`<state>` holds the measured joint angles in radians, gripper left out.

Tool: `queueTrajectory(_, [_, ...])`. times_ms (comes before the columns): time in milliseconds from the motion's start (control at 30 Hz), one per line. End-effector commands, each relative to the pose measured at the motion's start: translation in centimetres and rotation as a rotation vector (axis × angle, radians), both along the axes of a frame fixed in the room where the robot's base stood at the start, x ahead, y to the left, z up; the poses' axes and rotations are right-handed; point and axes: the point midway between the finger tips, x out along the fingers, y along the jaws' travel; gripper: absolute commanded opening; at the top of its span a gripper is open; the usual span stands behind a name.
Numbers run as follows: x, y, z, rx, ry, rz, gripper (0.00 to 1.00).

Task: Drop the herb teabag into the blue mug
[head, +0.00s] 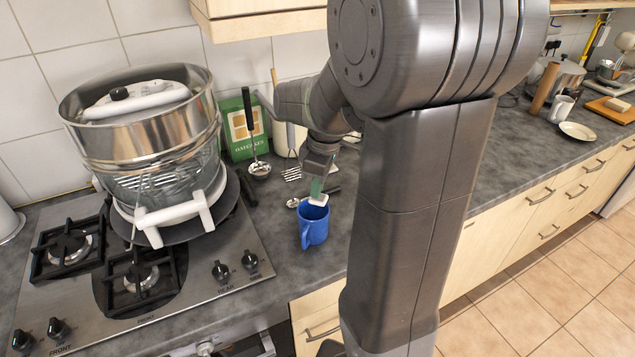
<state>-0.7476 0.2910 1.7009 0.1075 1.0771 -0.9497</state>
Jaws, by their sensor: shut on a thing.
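The blue mug (312,228) stands upright on the dark worktop, right of the hob, its handle towards the front left. My gripper (317,182) is directly above the mug, pointing down. It is shut on a small teabag with a green part (316,187) and a pale lower end, which hangs at about the height of the mug's far rim. I cannot tell whether its lower end is inside the mug or just above it. The mug's inside shows only partly.
A gas hob (190,275) with a large steel steamer pot (145,130) is at the left. A green box (243,128), a ladle (259,169) and other utensils stand behind the mug. A white mug (561,109) and a plate (577,131) are far right.

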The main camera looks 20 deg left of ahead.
Motion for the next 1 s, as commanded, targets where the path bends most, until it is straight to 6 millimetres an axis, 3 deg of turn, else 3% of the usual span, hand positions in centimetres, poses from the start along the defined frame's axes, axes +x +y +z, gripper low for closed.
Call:
queueTrajectory(100, [0.0, 0.0, 0.1, 0.000, 0.000, 0.000, 0.00])
queueTrajectory(133, [0.0, 0.0, 0.1, 0.000, 0.000, 0.000, 0.12])
queueTrajectory(200, [0.0, 0.0, 0.1, 0.000, 0.000, 0.000, 0.25])
queueTrajectory(267, [0.0, 0.0, 0.1, 0.000, 0.000, 0.000, 0.33])
queueTrajectory(667, [0.1, -0.1, 1.0, 0.002, -0.002, 0.000, 0.33])
queueTrajectory(1000, [0.2, -0.9, 8.2, 0.003, -0.005, -0.002, 0.33])
